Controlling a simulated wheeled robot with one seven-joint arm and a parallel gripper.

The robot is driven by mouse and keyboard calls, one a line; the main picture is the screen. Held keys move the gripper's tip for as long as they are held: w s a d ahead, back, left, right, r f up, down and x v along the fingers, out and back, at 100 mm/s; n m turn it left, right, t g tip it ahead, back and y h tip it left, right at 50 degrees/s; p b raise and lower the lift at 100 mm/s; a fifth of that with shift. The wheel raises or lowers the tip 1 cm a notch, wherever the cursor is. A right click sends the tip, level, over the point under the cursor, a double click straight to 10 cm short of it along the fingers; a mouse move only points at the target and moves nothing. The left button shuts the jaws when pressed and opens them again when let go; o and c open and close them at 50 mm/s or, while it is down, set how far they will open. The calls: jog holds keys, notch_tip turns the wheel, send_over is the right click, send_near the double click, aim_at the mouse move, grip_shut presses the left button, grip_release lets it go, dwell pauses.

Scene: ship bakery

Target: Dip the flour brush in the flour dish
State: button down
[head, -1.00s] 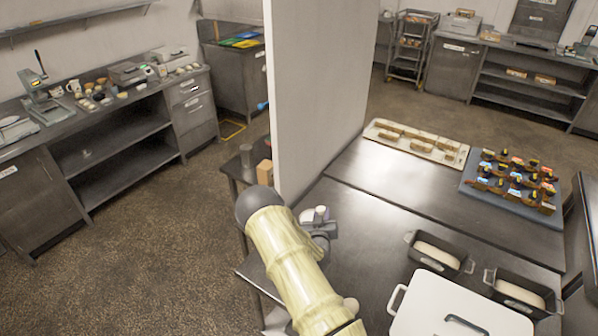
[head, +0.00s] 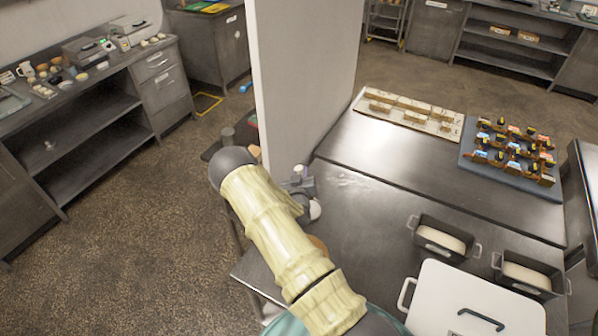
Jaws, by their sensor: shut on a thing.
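My gripper (head: 299,184) is small and partly hidden behind my arm. It is over the left part of the steel worktable, close to the end of the white partition. It is shut, and the thing in its jaws, taken to be the flour brush, cannot be made out. A small round white shape (head: 315,210) shows just below the gripper; I cannot tell whether it is the flour dish or part of my wrist. A brown rounded edge (head: 318,243) peeks out beside my arm, mostly hidden.
A pale flour smear (head: 350,180) marks the worktable (head: 385,205). The white partition (head: 300,85) stands close behind the gripper. Two loaf tins (head: 443,240) and a white lidded box (head: 475,300) are at right front. A dough board (head: 410,115) and a blue tray (head: 505,165) lie behind.

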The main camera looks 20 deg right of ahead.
notch_tip(320, 180, down, 6)
jog(key=b, duration=0.3)
dwell(0.5)
jog(key=shift+f+b, duration=0.75)
jog(key=shift+b, duration=0.05)
dwell(3.0)
jog(key=shift+s, duration=0.1)
jog(key=shift+r+p, duration=1.85)
jog(key=shift+r, duration=1.85)
jog(key=shift+f, duration=0.1)
